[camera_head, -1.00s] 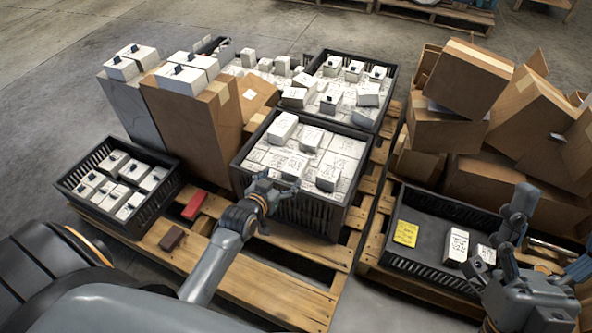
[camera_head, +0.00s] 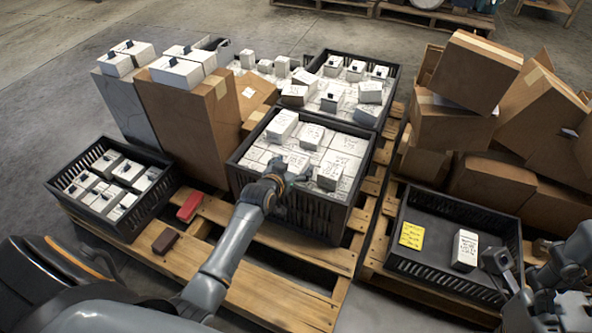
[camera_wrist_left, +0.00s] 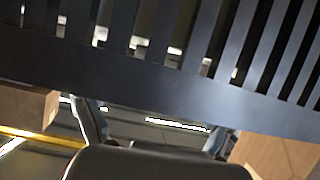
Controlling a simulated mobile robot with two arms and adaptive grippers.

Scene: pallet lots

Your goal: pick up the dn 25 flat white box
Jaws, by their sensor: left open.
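The middle black crate (camera_head: 318,215) is filled with white boxes, several standing on a flat white layer (camera_head: 342,146). The labels are too small to read, so I cannot tell which is the dn 25 flat box. My left gripper (camera_head: 283,182) is open at the crate's front wall, near its upper rim, close to the front white boxes. In the left wrist view the slatted crate wall (camera_wrist_left: 150,65) fills the upper part, with the open left fingers (camera_wrist_left: 155,128) below it. My right gripper (camera_head: 500,268) is at the right crate, partly cut off; its jaws are unclear.
A left crate (camera_head: 130,226) holds small white boxes, beside a red block (camera_head: 190,206) and a brown block (camera_head: 166,241). The right crate (camera_head: 450,205) holds a yellow note (camera_head: 411,235) and a white box (camera_head: 465,250). Cardboard boxes (camera_head: 470,75) pile behind it. Pallet slats (camera_head: 270,290) lie in front.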

